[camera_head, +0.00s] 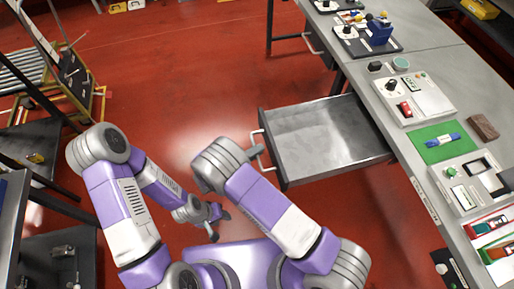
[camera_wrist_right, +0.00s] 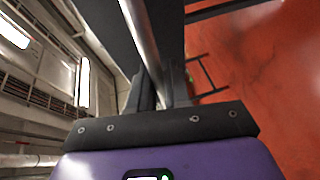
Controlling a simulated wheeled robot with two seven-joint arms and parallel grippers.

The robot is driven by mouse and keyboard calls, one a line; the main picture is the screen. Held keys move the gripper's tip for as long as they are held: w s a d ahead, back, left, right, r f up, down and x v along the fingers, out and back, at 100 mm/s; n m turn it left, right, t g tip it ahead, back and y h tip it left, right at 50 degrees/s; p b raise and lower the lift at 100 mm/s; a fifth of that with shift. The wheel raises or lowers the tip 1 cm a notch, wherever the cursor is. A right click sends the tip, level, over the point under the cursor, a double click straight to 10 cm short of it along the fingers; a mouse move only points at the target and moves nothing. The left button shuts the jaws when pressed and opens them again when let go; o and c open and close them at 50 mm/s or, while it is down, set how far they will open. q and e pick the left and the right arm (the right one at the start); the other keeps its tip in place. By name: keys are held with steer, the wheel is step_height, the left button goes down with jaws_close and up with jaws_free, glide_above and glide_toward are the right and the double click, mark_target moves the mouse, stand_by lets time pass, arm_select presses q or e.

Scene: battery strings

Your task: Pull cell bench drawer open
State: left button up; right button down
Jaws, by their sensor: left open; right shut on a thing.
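The cell bench drawer (camera_head: 318,138) is a grey metal tray that stands pulled well out from under the bench on the right in the head view. Its inside looks empty. Its bar handle (camera_head: 257,141) is on the drawer's left-facing front. My right gripper (camera_head: 257,160) is at the handle, partly hidden by its own wrist. In the right wrist view my right gripper (camera_wrist_right: 156,92) is shut on the shiny handle bar (camera_wrist_right: 141,30). My left gripper (camera_head: 221,225) is open and empty, low over the floor near my base, away from the drawer.
The grey bench (camera_head: 375,85) runs along the right and carries devices, a green mat (camera_head: 432,150) and a brown block (camera_head: 483,127). Another handle (camera_head: 312,43) is farther along the bench. Racks (camera_head: 55,90) stand at the left. Red floor (camera_head: 190,70) between is clear.

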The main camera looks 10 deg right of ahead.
steer(key=shift+a, duration=0.15)
steer(key=c, duration=1.2)
jaws_free()
steer(key=shift+o, duration=0.2)
steer(key=shift+a, duration=0.1)
